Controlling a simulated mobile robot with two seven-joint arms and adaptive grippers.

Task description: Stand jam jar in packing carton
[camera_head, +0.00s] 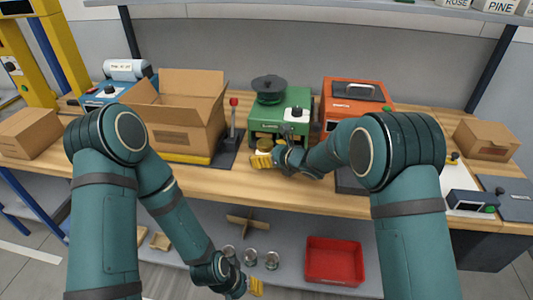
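The packing carton (183,138) is an open cardboard box with raised flaps, standing on the bench left of centre. A small jar with a yellowish lid (265,145) is at the front of the green machine (283,118), partly hidden; I take it for the jam jar. My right gripper (268,157) is at this jar, with a yellow fingertip in front of it. Whether the fingers are closed on it I cannot tell. My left gripper (254,287) hangs low in front of the bench, away from the carton; its opening is unclear.
A lever with a red knob (233,115) stands between carton and green machine. An orange machine (355,95) is to the right. Closed boxes (30,132) (487,139) sit at both bench ends. Below are several glass jars (250,257) and a red bin (334,260).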

